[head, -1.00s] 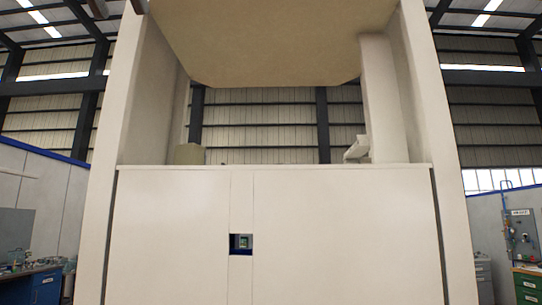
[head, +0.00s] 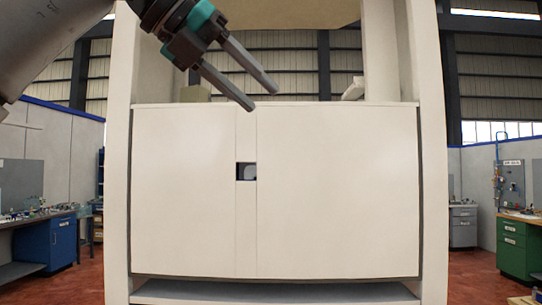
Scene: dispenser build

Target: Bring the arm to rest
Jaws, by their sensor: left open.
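My left arm (head: 60,40) comes in from the upper left of the head view. My left gripper (head: 264,97) is open and empty, with its two dark fingers parallel and apart, pointing down to the right. It appears in front of the top edge of a large white dispenser cabinet (head: 340,190). The distance between the fingers and the cabinet is hard to tell. A small dark square opening (head: 246,171) in the cabinet front shows below the fingers, with something pale inside. My right gripper is not in view.
White uprights (head: 433,200) frame the cabinet, with a low ledge (head: 270,292) beneath. A blue workbench (head: 45,245) stands at the left and a green drawer unit (head: 517,245) at the right. Red floor (head: 475,275) shows on both sides.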

